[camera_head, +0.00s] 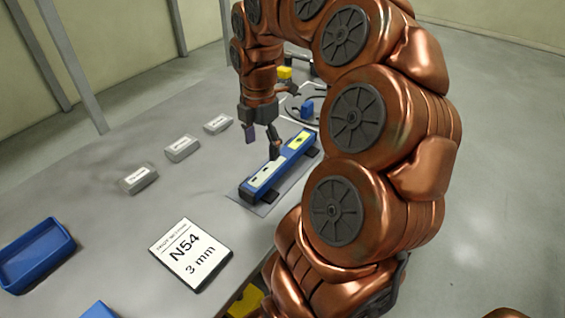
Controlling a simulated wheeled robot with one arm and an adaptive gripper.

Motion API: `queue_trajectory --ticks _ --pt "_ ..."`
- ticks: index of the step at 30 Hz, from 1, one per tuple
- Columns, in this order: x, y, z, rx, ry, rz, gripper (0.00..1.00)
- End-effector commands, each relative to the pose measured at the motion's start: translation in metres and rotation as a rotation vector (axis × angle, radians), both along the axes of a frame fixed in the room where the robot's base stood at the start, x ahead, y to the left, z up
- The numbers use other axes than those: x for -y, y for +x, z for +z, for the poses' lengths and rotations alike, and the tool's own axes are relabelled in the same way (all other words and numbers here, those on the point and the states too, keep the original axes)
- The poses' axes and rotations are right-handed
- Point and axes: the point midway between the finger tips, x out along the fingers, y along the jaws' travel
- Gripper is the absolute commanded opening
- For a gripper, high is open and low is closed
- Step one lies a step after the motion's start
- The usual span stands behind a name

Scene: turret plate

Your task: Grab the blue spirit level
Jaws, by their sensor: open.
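The blue spirit level (296,148) is a long blue bar with pale and yellow-green panels on its top. It lies slantwise on dark supports on a thin plate (262,208) on the grey table. My gripper (263,148) hangs down from my copper arm just above the level's middle. Its fingers are apart, and one dark fingertip (275,152) appears at or just over the level's top face. I cannot tell whether it touches. Nothing is visibly held.
Several small grey labelled blocks (182,148) stand left of the level. A white card reading N54 3 mm (190,254) lies in front. A blue tray (37,254) is at the left edge. A blue piece (307,109) and a yellow piece (285,72) are behind.

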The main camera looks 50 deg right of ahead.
Motion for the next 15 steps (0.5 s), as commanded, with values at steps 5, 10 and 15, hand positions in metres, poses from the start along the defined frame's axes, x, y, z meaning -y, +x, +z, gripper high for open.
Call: queue_trajectory --ticks 5,10,15 --pt "0.048 -0.003 -0.008 0.007 -0.003 0.122 0.75" --pt "0.065 -0.007 -0.011 0.008 -0.005 0.171 0.75" --pt "0.066 -0.008 -0.023 0.003 -0.004 0.177 0.75"
